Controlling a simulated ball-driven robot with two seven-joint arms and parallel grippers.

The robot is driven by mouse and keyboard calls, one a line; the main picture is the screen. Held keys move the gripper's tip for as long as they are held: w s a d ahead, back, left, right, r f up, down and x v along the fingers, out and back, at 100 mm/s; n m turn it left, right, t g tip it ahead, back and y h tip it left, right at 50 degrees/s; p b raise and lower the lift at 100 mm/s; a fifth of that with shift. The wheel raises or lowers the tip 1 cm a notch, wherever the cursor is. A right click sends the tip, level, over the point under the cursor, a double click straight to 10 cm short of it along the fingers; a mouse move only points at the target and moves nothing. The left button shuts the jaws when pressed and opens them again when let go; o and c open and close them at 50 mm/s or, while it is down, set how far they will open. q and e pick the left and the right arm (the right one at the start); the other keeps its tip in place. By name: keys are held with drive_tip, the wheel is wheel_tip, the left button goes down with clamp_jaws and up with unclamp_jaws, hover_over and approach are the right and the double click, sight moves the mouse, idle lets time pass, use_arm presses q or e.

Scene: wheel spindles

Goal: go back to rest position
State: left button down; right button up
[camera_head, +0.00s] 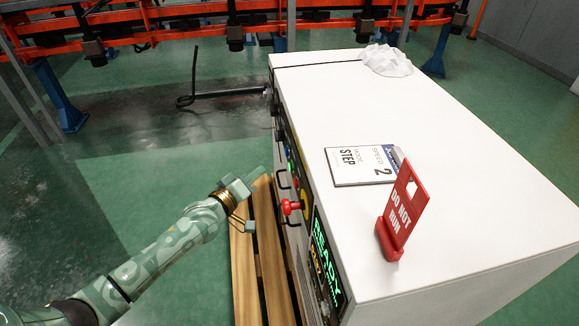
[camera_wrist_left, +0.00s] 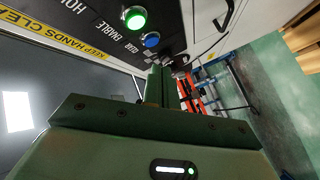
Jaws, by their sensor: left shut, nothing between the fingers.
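My left gripper (camera_head: 258,173) is shut and empty, to the left of the white cabinet's (camera_head: 470,190) control panel. It also shows in the left wrist view (camera_wrist_left: 168,75), with its fingers together below a lit green button (camera_wrist_left: 135,18) and a blue button (camera_wrist_left: 151,39). I cannot tell whether the fingertips touch the panel. A red knob (camera_head: 291,207) sticks out of the panel to the right of the gripper in the head view. A screen (camera_head: 326,262) below it reads READY. My right gripper is not in view.
Green floor (camera_head: 135,195) is open at left. Orange racking (camera_head: 130,22) spans the back.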

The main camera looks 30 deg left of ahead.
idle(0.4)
